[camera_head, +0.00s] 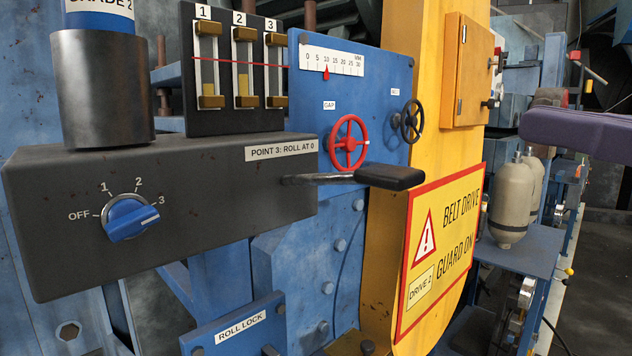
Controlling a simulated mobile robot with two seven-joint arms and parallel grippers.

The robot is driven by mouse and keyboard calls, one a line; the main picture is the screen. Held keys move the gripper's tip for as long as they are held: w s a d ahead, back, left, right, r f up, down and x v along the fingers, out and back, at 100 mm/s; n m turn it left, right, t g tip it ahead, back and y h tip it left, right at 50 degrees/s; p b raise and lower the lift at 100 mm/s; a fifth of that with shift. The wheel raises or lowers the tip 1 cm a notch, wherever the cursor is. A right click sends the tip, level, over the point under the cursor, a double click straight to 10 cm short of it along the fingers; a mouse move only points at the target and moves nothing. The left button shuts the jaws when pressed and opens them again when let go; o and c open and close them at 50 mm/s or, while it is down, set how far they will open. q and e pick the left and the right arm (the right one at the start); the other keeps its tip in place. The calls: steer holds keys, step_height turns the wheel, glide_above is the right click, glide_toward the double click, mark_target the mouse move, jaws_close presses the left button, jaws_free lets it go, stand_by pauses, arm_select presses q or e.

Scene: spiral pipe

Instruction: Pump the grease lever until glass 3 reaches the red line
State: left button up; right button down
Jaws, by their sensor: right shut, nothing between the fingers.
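The grease lever (390,176) has a black grip on a grey rod and sticks out to the right from the dark pump box (215,180). Glass 3 (275,77) is the rightmost of three sight glasses on a black panel, with brass ends. A red line (227,64) crosses the glasses in their upper half. The grease level in glass 3 is too small to tell. The blue selector knob (128,219) points toward 3. My left gripper is not in view.
A red handwheel (347,146) sits just behind the lever, with a black handwheel (411,121) to its right. A scale (332,61) has its red pointer at about 10. A yellow belt guard (436,130) with a warning sign (437,250) stands right of the lever.

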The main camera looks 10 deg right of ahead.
steer(key=shift+s+a+n+y, duration=0.1)
steer(key=shift+a+n+y, duration=0.2)
steer(key=shift+a+y, duration=0.15)
steer(key=shift+r, duration=0.1)
steer(key=r+p, duration=0.2)
steer(key=p, duration=0.4)
glide_above(414, 173)
steer(key=shift+a+f, duration=0.15)
steer(key=shift+a, duration=0.2)
step_height(414, 173, down, 3)
steer(key=shift+d+g, duration=0.1)
steer(key=shift+g, duration=0.2)
steer(key=shift+d+f, duration=0.25)
steer(key=shift+f, duration=0.45)
